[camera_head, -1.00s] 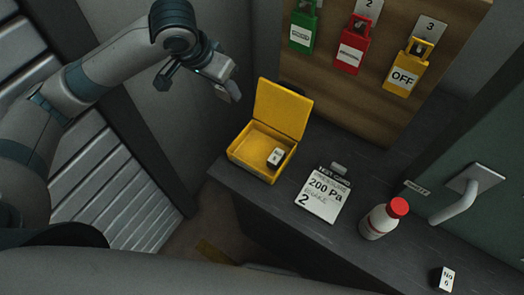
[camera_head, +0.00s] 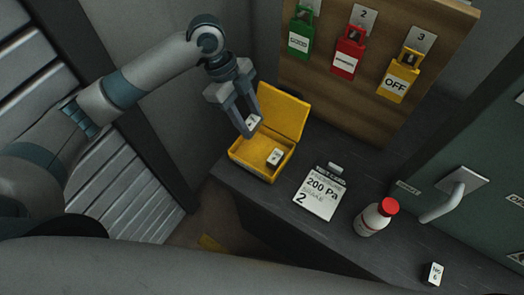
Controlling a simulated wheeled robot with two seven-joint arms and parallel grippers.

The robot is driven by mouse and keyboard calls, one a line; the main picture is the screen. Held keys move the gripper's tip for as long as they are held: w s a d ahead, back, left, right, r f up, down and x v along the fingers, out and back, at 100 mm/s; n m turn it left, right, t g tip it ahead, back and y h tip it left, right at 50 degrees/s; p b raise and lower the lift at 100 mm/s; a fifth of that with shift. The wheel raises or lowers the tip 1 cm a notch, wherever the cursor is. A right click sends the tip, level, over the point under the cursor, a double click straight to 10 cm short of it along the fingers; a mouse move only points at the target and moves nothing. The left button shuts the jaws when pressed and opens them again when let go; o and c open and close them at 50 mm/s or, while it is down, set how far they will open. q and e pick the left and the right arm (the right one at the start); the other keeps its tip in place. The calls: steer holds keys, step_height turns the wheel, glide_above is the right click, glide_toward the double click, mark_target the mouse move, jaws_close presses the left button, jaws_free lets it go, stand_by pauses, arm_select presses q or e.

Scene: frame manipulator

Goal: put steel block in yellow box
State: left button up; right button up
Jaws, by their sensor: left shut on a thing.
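The yellow box (camera_head: 240,159) stands on the dark counter at the centre of the head view, with its lid (camera_head: 283,112) raised. A small dark block with a white label (camera_head: 274,157) lies inside it. My left gripper (camera_head: 250,127) points down over the back left part of the box. It is shut on a small block with a pale, marked face (camera_head: 253,121). The fingers partly hide this block, so I cannot tell its metal. My right gripper is not in view.
A card reading "200 Pa" (camera_head: 320,195) lies right of the box. A white bottle with a red cap (camera_head: 374,217) and a block marked "No 6" (camera_head: 432,273) stand farther right. Green, red and yellow padlocks (camera_head: 350,52) hang on the wooden board behind.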

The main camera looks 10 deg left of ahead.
arm_select(q)
steer(key=shift+s+d+m, duration=0.1)
steer(key=shift+d+m, duration=0.05)
steer(key=shift+m, duration=0.15)
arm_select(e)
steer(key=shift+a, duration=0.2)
arm_select(q)
steer(key=shift+f, duration=0.15)
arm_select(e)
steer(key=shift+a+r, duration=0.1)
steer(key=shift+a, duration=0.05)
arm_select(q)
step_height(320, 180, down, 6)
steer(key=shift+r+p, duration=0.1)
steer(key=shift+p, duration=0.95)
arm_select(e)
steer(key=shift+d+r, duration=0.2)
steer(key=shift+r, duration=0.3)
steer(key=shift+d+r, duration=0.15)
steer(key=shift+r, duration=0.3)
arm_select(q)
steer(key=shift+f, duration=0.3)
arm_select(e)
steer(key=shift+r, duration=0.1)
